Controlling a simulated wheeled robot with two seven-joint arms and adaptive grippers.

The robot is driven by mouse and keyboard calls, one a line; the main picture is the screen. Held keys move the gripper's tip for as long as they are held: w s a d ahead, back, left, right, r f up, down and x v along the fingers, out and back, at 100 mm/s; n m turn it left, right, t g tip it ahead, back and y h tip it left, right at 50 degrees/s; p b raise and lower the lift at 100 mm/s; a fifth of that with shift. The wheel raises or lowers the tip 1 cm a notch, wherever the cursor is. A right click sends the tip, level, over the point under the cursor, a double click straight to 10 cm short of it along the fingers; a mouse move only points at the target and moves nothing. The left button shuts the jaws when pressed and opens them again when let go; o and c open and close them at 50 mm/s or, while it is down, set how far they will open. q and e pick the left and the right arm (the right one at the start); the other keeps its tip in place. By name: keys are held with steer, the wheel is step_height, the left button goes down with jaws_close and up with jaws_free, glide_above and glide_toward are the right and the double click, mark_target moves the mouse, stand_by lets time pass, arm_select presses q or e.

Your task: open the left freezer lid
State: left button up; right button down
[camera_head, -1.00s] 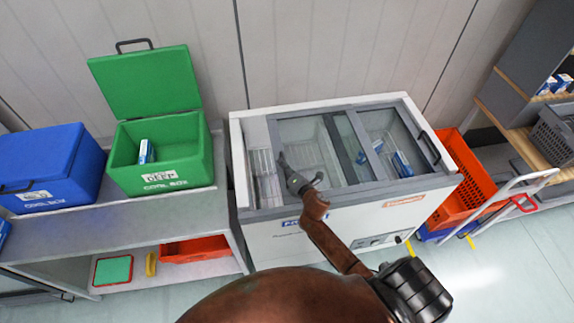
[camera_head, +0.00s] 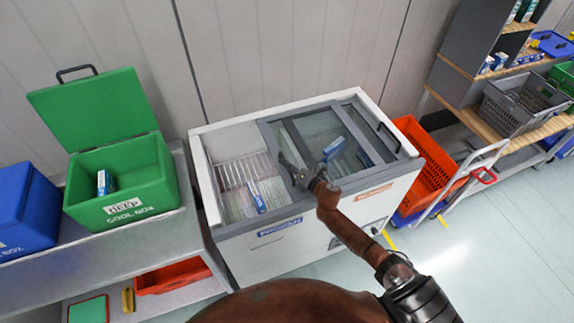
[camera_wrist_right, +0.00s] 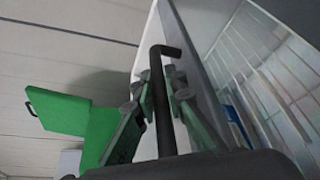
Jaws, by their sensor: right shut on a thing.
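The chest freezer (camera_head: 270,245) is white with sliding glass lids. Its left lid (camera_head: 268,135) is slid to the right and overlaps the right lid (camera_head: 365,110), so the left part of the freezer is uncovered. My right gripper (camera_head: 292,170) is at the left edge of the left lid. In the right wrist view, my right gripper's fingers (camera_wrist_right: 164,92) are shut around the lid's black bar handle (camera_wrist_right: 163,110). My left gripper is not in view.
A blue and white box (camera_head: 257,198) lies inside the uncovered part, by a wire basket (camera_head: 240,170). An open green cool box (camera_head: 120,185) stands left of the freezer. An orange crate (camera_head: 428,165) and a trolley (camera_head: 470,175) stand right.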

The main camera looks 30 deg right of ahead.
steer(key=shift+d, duration=0.1)
steer(key=c, duration=2.2)
jaws_free()
steer(key=shift+c, duration=0.2)
steer(key=shift+s, duration=0.15)
steer(key=v, duration=1.1)
steer(key=shift+s, duration=0.35)
